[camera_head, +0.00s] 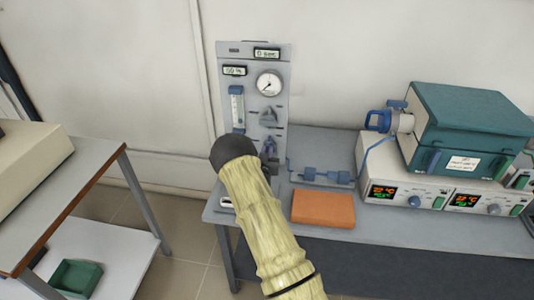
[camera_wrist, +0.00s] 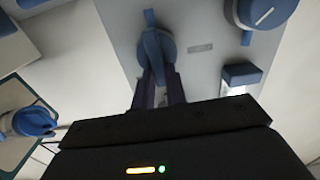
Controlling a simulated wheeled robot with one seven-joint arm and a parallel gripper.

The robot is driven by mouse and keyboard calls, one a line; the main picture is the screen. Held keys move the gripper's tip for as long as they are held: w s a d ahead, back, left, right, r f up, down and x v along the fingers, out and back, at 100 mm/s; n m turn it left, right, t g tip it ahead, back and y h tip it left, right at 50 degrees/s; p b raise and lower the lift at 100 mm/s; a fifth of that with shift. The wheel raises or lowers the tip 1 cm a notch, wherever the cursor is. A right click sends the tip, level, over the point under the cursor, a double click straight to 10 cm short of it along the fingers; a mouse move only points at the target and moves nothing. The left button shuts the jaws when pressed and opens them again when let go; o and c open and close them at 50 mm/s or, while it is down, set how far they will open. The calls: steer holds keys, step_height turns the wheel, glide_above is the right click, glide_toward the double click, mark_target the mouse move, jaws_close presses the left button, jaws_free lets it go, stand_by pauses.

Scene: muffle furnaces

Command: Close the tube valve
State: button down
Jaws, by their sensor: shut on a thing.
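A blue valve handle (camera_wrist: 151,45) sits on the face of a grey gas panel (camera_head: 283,62). My gripper (camera_wrist: 158,75) reaches up to this handle in the wrist view, its two dark fingers close together and shut on the handle's lower part. In the head view my arm covers the lower left of the panel and hides most of the grip. The panel carries a round dial gauge (camera_head: 269,83), two small displays and a clear flow tube with blue ends (camera_head: 237,107). Whether this handle is the tube valve cannot be told for sure.
A teal furnace (camera_head: 465,115) with a blue-clamped tube end (camera_head: 380,121) stands on a control unit at the right. An orange block (camera_head: 323,207) and blue inline fittings (camera_head: 326,175) lie on the grey bench. Another bench (camera_head: 75,170) stands at the left; floor shows between.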

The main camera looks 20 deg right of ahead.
steer(key=shift+f, duration=0.1)
steer(key=n+b, duration=0.3)
steer(key=n, duration=0.3)
steer(key=a+f+n+b, duration=0.1)
steer(key=n+b, duration=0.2)
steer(key=n, duration=0.3)
steer(key=w+n+b, duration=0.1)
steer(key=n+b, duration=0.1)
steer(key=n, duration=0.3)
steer(key=shift+a+f+n+b, duration=0.25)
steer(key=shift+f+n+b, duration=0.1)
steer(key=shift+n+b, duration=0.05)
steer(key=c, duration=1.4)
jaws_free()
steer(key=shift+c, duration=0.2)
